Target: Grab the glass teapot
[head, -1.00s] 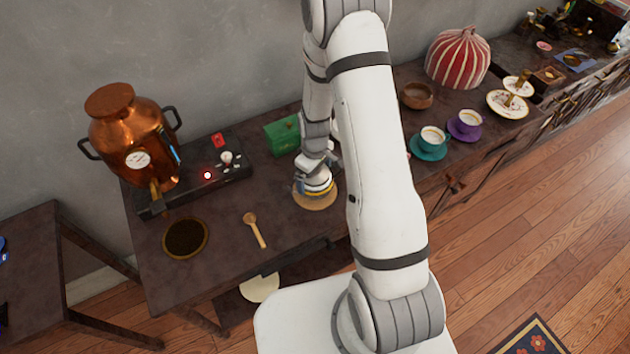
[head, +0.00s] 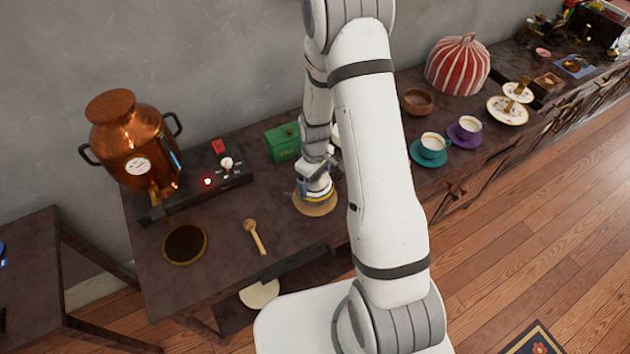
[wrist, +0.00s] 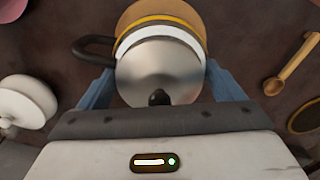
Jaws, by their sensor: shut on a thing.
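The teapot (head: 317,187) stands on a round wooden coaster (head: 316,208) near the front of the dark table. In the wrist view the teapot (wrist: 158,72) shows from above: a shiny metallic lid with a dark knob, a pale band and a yellow band, and a black handle to the left. Glass cannot be made out. The coaster (wrist: 190,14) shows beyond it. My gripper (wrist: 158,82) is shut on the teapot, with one blue-grey finger on each side. In the head view my gripper (head: 316,174) is over the teapot and partly hides it.
A green tin (head: 283,143) stands behind, left of my arm. A copper urn (head: 130,140), a wooden spoon (head: 254,237) and a round dark dish (head: 185,244) are to the left.

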